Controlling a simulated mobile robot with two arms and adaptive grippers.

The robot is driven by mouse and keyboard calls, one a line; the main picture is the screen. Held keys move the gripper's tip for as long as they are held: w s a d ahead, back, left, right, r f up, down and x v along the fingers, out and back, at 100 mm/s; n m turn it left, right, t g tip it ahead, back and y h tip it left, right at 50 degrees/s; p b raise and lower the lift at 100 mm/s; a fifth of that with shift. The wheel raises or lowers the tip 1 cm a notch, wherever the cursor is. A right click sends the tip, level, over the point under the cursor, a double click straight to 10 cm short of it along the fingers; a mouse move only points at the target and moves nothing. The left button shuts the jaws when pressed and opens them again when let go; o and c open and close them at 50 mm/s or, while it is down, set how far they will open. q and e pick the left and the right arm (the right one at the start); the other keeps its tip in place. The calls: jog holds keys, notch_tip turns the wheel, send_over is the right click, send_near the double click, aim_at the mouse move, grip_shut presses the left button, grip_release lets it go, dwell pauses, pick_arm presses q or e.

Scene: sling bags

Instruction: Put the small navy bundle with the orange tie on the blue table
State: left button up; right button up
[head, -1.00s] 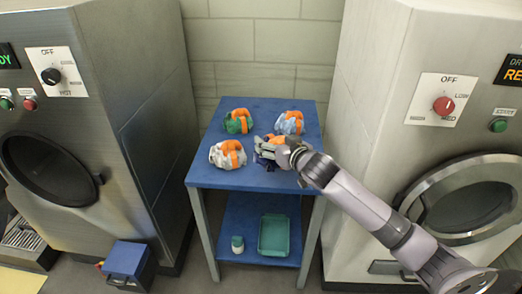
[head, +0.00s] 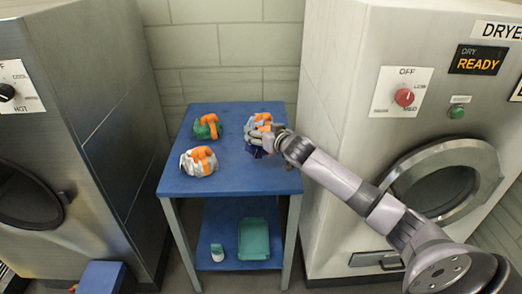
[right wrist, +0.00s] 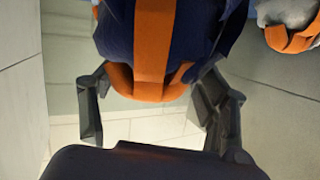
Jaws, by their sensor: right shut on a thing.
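My right gripper (head: 280,147) is shut on the navy bundle (head: 256,151), at the right part of the blue table (head: 228,183). In the head view the gripper hides most of this bundle. In the right wrist view the navy bundle, with its wide orange tie (right wrist: 154,45), sits between the two fingers (right wrist: 155,112). I cannot tell whether it touches the tabletop. My left gripper is not in view.
A light grey-blue bundle (head: 256,121) lies just behind the held one. A green bundle (head: 203,131) and a white bundle (head: 195,166) lie on the table's left side. A teal tray (head: 254,240) and small jar (head: 217,252) stand on the lower shelf. Dryers flank the table.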

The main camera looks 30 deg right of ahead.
notch_tip(320, 180, down, 7)
jog(key=shift+r, duration=0.1)
jog(key=o, duration=1.9)
jog(key=shift+o, duration=0.2)
jog(key=shift+s, duration=0.15)
jog(key=v, duration=1.1)
jog(key=shift+s, duration=0.4)
jog(key=shift+a+r, duration=0.1)
